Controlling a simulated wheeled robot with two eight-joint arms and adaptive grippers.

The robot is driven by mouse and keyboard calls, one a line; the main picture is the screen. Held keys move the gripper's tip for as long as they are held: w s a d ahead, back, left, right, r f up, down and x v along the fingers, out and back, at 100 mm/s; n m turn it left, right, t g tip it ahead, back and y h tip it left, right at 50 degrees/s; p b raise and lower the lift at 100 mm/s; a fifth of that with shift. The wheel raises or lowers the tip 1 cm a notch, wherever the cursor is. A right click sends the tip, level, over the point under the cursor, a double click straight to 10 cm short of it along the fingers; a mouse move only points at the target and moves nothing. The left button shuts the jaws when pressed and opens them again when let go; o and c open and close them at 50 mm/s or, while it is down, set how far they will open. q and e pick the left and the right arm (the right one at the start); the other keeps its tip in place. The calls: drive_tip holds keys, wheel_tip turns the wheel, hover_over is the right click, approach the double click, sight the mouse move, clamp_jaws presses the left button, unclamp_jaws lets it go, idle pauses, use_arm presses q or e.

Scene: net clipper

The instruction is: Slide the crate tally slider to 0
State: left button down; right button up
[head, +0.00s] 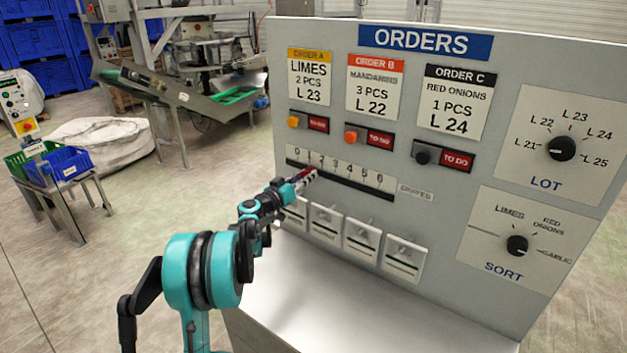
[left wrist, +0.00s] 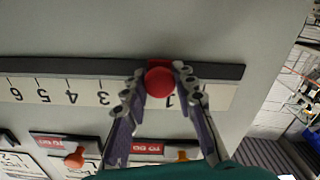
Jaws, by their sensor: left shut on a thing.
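The crate tally slider (head: 345,182) is a dark horizontal slot under a white scale (head: 357,174) numbered 0 to 6 on the grey orders panel. The wrist view shows this scale upside down (left wrist: 55,92), with 6 at the left. The slider's round red knob (left wrist: 160,82) stands close to the 1 mark. My left gripper (left wrist: 159,84) is shut on the red knob, one finger on each side. In the head view my left gripper (head: 307,176) reaches the slot from the left. The fingers hide the 2 and 0 marks in the wrist view. My right gripper is not in view.
Order buttons with red tags (head: 380,139) sit above the scale. Several white switch plates (head: 362,238) are below it. The lot dial (head: 562,148) and sort dial (head: 517,245) are at the right. A pale ledge (head: 350,305) runs below the panel.

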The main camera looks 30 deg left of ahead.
sight(297, 164)
use_arm(q)
drive_tip(key=a, duration=0.6)
drive_tip(key=shift+w, duration=0.3)
drive_tip(key=shift+a, duration=0.4)
drive_tip(key=shift+r, duration=0.15)
drive_tip(key=c, duration=1.2)
unclamp_jaws()
drive_tip(key=shift+a, duration=0.1)
drive_tip(key=shift+w, duration=0.1)
drive_tip(key=s, duration=0.8)
drive_tip(key=s+a, duration=0.1)
drive_tip(key=s, duration=0.3)
